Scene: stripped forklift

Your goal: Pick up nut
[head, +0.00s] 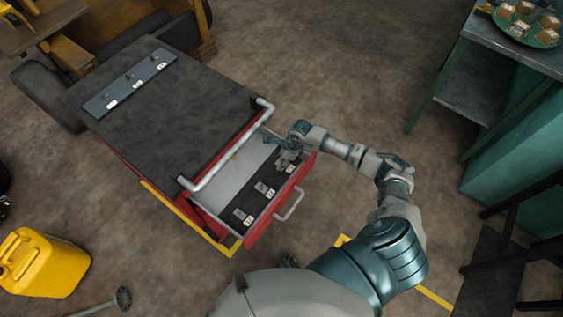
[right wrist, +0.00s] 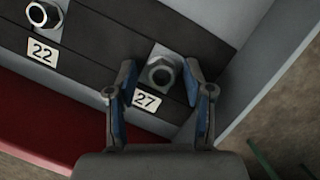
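A silver hex nut (right wrist: 161,71) sits in the dark drawer insert beside the label 27, in the right wrist view. My right gripper (right wrist: 160,85) is open, with one blue-padded finger on each side of this nut. Whether the fingers touch it I cannot tell. Another nut (right wrist: 43,15) sits beside the label 22 to the left. In the head view my right gripper (head: 288,154) is over the far end of the open drawer (head: 225,229) and covers the nut there. My left gripper is not in view.
The red cart has a dark top (head: 165,105) with a grey rail and a labelled strip. A yellow canister (head: 42,262) stands at lower left. A green-grey table (head: 520,50) holds a round tray at upper right. Floor between is clear.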

